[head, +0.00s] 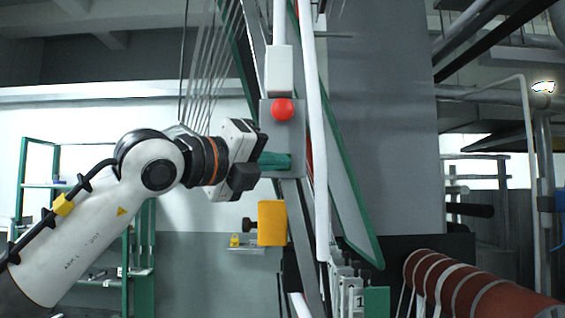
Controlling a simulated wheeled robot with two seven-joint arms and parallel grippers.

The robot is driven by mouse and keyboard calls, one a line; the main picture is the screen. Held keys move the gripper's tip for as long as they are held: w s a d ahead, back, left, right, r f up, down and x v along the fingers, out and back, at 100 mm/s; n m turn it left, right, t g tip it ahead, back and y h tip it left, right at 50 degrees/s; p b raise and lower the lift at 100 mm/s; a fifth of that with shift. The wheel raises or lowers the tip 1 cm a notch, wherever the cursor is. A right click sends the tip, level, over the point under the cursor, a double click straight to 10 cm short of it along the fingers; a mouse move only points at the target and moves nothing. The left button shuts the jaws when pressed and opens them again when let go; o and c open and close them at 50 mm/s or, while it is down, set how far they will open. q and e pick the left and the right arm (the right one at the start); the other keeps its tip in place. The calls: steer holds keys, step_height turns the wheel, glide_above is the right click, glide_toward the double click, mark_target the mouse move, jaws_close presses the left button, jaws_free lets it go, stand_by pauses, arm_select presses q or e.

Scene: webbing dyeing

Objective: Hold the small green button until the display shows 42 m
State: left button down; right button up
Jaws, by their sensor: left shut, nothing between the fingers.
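My left gripper (250,165) reaches in from the left at the grey control panel (296,135). It is shut with nothing between its fingers. A teal-green piece (276,161) shows on the panel just right of the fingers; I cannot tell whether they touch it. I cannot make out the small green button; the gripper may hide it. A large red button (283,109) sits above on the same panel. No display reading of metres is legible in this view. My right gripper is not in view.
A yellow box (271,222) is mounted below the gripper, and a white box (279,70) above the red button. A white vertical tube (316,130) and a slanted green-edged frame (355,215) stand to the right. A red roll with pale bands (455,285) lies lower right.

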arm_select(q)
steer(key=shift+w, duration=0.1)
stand_by(0.7)
steer(key=shift+w, duration=0.35)
steer(key=shift+w, duration=0.45)
stand_by(0.7)
stand_by(4.4)
steer(key=shift+s+b, duration=0.85)
steer(key=shift+b, duration=0.1)
